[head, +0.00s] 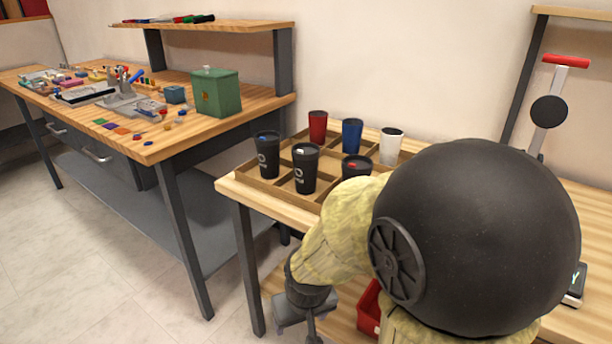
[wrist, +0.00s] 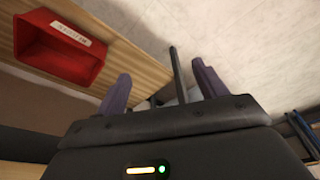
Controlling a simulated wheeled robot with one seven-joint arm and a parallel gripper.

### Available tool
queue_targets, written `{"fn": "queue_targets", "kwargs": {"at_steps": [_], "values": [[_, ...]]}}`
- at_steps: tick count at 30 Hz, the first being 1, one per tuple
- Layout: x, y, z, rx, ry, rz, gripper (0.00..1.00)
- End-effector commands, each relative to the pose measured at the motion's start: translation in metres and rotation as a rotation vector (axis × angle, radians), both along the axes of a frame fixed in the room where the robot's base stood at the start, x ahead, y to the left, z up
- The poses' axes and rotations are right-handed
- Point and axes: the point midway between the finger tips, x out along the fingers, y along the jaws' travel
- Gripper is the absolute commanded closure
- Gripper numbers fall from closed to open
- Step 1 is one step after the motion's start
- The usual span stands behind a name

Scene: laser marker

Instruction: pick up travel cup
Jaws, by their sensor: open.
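Several travel cups stand upright in a divided wooden tray (head: 243,176) on the wooden table. Three are black: a black cup with a blue lid part (head: 268,155), a black cup with a white lid part (head: 305,168) and a black cup with a red lid part (head: 355,166). Behind them stand a red cup (head: 317,127), a blue cup (head: 351,135) and a white cup (head: 391,146). My gripper (wrist: 160,85) is open and empty in the wrist view, its two purple fingers apart. In the head view its end hangs low by the table's front edge, away from the cups.
My arm covers much of the table's right part. A red bin (head: 369,309) sits on the lower shelf; it also shows in the wrist view (wrist: 58,62). A press-like stand (head: 549,111) is at right. A cluttered workbench with a green box (head: 216,92) stands at left.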

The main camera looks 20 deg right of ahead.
Motion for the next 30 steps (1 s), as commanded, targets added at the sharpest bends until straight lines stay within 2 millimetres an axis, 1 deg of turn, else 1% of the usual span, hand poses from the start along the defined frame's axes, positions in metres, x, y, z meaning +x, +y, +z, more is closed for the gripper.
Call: {"fn": "queue_targets", "kwargs": {"at_steps": [1, 2, 5, 12, 18, 24, 27, 30], "values": [[0.0, 0.0, 0.012, 0.0, -0.001, 0.0, 0.18], [0.0, 0.0, 0.018, 0.0, -0.001, 0.0, 0.16], [0.0, 0.0, 0.041, 0.0, -0.001, 0.0, 0.16], [0.001, 0.001, 0.106, 0.002, -0.003, -0.003, 0.16], [0.006, 0.003, 0.153, 0.011, -0.017, -0.016, 0.16], [0.021, 0.009, 0.186, 0.034, -0.059, -0.057, 0.16], [0.034, 0.014, 0.196, 0.051, -0.098, -0.098, 0.16], [0.054, 0.018, 0.196, 0.068, -0.164, -0.166, 0.16]]}}
